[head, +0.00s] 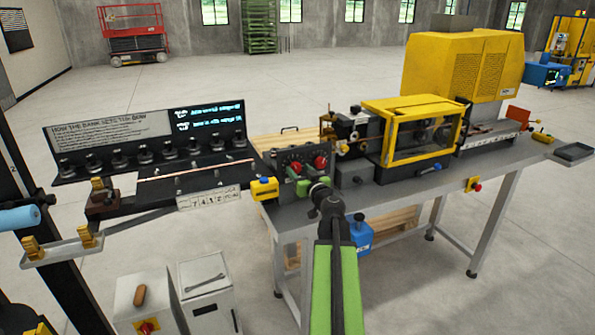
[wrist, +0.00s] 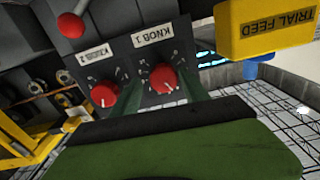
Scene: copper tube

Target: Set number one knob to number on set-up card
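The red number one knob (wrist: 164,79) sits on a dark panel below its upside-down "KNOB 1" label in the wrist view. It has a pale pointer line and white scale marks; the numbers are too small to read. The red number two knob (wrist: 104,94) is to its left. My gripper (wrist: 161,82) is open, with a green finger on each side of the number one knob. I cannot tell whether they touch it. In the head view my gripper (head: 306,187) is at the panel, below the red knobs. I cannot identify the set-up card or read its number.
A yellow "TRIAL FEED" box (wrist: 265,30) stands close to the right of the knob in the wrist view. A red ball-ended lever (wrist: 71,25) is at the upper left. In the head view, a yellow-framed guard (head: 412,102) stands right of the panel on the grey bench (head: 400,192).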

